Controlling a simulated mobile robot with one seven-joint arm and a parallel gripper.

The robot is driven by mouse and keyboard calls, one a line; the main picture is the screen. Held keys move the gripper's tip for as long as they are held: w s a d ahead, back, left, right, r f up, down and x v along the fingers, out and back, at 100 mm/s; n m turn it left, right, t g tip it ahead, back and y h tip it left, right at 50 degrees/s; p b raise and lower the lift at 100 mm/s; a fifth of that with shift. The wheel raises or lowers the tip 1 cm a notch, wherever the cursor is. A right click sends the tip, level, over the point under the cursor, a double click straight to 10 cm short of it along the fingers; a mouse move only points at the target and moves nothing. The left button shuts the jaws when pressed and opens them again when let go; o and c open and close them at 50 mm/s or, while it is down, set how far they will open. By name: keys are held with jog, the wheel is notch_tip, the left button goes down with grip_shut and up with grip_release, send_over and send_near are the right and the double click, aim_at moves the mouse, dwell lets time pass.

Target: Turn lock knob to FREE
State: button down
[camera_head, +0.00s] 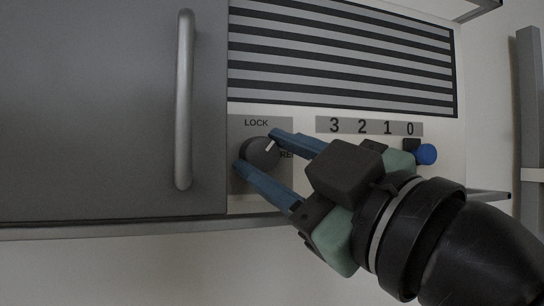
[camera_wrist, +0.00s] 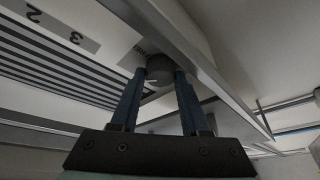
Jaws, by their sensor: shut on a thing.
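The lock knob (camera_head: 261,154) is a dark round knob with a white pointer line, on a grey plate marked LOCK (camera_head: 256,123) above it. The pointer slants up and to the right, between LOCK and the second label at its right. That label is partly hidden by my upper finger. My gripper (camera_head: 257,150) has its two blue fingers on either side of the knob, shut on it. In the wrist view the knob (camera_wrist: 159,68) sits between the fingertips.
A grey door with a vertical bar handle (camera_head: 184,100) is left of the knob. A striped vent panel (camera_head: 340,55) is above. A number strip (camera_head: 347,126) reads 3 2 1 0, with a blue knob (camera_head: 427,154) under its right end. A ledge edge runs below.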

jog(key=shift+m, duration=0.4)
jog(key=m+t+b, duration=0.1)
jog(key=m, duration=0.1)
jog(key=m+t+h+b, duration=0.1)
jog(key=m, duration=0.1)
jog(key=shift+a+f+m, duration=0.1)
jog(key=shift+a+m, duration=0.05)
jog(key=shift+m, duration=0.15)
jog(key=m+t+h, duration=0.1)
jog(key=m, duration=0.1)
jog(key=m+t+h, duration=0.1)
jog(key=m+h, duration=0.1)
jog(key=m, duration=0.1)
jog(key=shift+s+a, duration=0.1)
jog(key=shift+m+t+h, duration=0.4)
jog(key=shift+m+h, duration=0.7)
jog(key=shift+m, duration=1.5)
jog(key=c, duration=0.8)
grip_release()
jog(key=o, duration=0.4)
